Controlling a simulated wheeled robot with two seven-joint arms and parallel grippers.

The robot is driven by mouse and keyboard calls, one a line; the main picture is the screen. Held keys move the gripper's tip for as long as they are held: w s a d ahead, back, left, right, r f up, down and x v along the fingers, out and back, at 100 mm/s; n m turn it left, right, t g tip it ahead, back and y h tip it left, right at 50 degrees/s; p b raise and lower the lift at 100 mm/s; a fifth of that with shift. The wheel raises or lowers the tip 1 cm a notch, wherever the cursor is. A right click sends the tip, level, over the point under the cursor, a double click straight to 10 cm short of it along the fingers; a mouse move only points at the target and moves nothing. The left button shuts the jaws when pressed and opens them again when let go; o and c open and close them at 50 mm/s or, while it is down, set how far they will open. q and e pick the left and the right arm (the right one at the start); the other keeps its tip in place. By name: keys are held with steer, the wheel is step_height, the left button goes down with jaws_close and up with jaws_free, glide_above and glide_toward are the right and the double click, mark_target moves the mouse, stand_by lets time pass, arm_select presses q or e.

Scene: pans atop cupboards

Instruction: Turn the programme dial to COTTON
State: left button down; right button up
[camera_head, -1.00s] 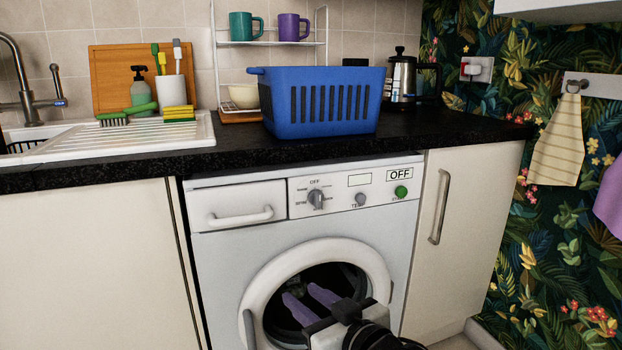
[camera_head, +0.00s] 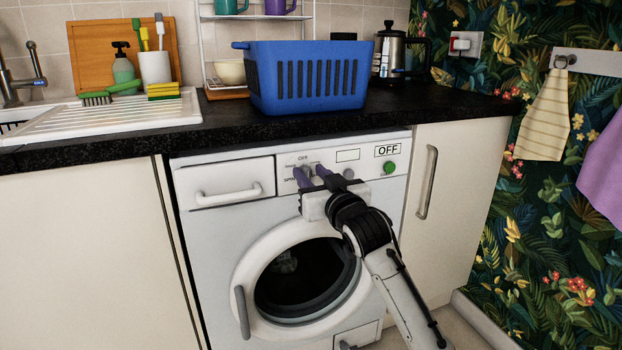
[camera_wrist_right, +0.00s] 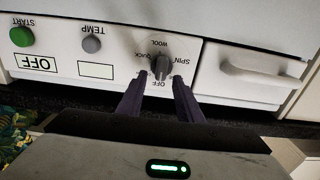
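The programme dial (camera_wrist_right: 161,65) is a grey knob on the washing machine's white panel. In the right wrist view, where the panel appears upside down, WOOL, SPIN, QUICK and OFF are legible around it; I cannot make out COTTON. Its grip bar stands roughly upright, in line with OFF. My right gripper (camera_head: 311,171) is open, its purple fingers at the dial. In the right wrist view the fingertips (camera_wrist_right: 160,78) lie on either side of the knob, with gaps showing; contact is unclear. In the head view the fingers mostly hide the dial. My left gripper is out of view.
The TEMP knob (camera_wrist_right: 92,44), green START button (camera_head: 389,168) and a sign reading OFF (camera_head: 387,150) share the panel. The detergent drawer (camera_head: 225,183) is beside the dial. The round door (camera_head: 245,267) is below. A blue basket (camera_head: 308,80) stands on the worktop above.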

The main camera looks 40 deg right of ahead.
steer(key=shift+w, duration=0.2)
steer(key=shift+c, duration=0.5)
jaws_close()
arm_select(q)
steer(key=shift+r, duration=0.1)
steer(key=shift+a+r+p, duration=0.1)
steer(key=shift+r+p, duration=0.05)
steer(key=shift+p, duration=0.2)
